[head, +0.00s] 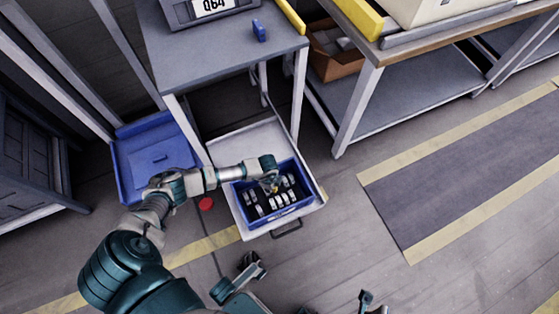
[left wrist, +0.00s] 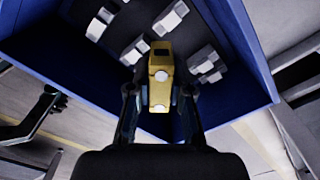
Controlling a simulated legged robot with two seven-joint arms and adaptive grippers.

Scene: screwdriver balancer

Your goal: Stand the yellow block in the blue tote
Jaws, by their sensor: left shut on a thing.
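The yellow block (left wrist: 160,85) is between the fingers of my left gripper (left wrist: 160,103), which is shut on it. In the head view my left gripper (head: 272,184) is over the blue bin (head: 308,197) in the pulled-out drawer, and only a speck of yellow shows there. Several grey-white blocks stand in this bin. Whether the yellow block touches the bin floor I cannot tell. A larger blue tote (head: 127,180) is on the left, below the bench, with a flat blue inside. My right gripper (head: 310,280) is at the bottom, fingers apart, empty.
The pale drawer (head: 240,150) surrounds the bin. A grey bench (head: 215,50) stands behind it, with a small blue item (head: 259,30) and a display (head: 210,8) on top. A red disc (head: 206,204) is left of the drawer. The floor to the right is clear.

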